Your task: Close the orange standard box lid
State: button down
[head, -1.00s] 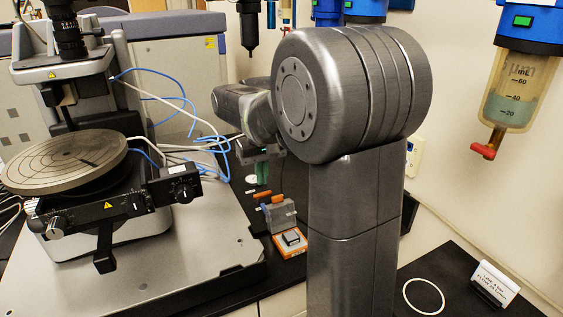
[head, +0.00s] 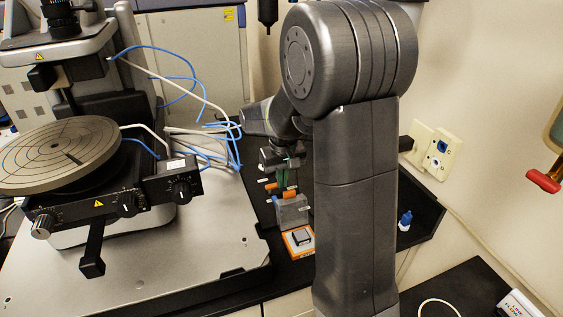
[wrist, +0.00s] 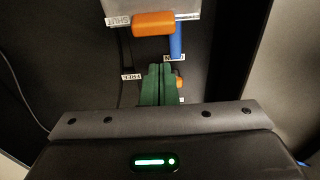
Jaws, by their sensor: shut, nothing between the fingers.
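My gripper (head: 283,178) is at the back of the dark bench in the head view. Its green fingers (wrist: 158,85) are together and empty in the wrist view. Just beyond the fingertips is an orange bar (wrist: 153,23) on the edge of a grey block, with a blue rod (wrist: 176,42) beside it. The fingers appear apart from both. In the head view the grey block (head: 292,212) has orange on top and stands behind an orange-edged tray (head: 291,246) holding a small dark block. I cannot tell which orange part is the lid.
Small labels lie around the fingers; one reads SHUT (wrist: 119,22). The profiler with its round stage (head: 55,150) fills the left, with loose blue and white cables (head: 215,135) near the gripper. A blue-capped bottle (head: 405,221) stands right of my arm.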

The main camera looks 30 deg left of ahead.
jog(key=shift+s+d+r, duration=0.35)
jog(key=shift+s+d, duration=0.15)
jog(key=shift+d, duration=0.15)
jog(key=shift+s+d+r, duration=0.3)
jog(key=shift+s+d, duration=0.15)
jog(key=shift+d, duration=0.15)
jog(key=shift+d, duration=0.1)
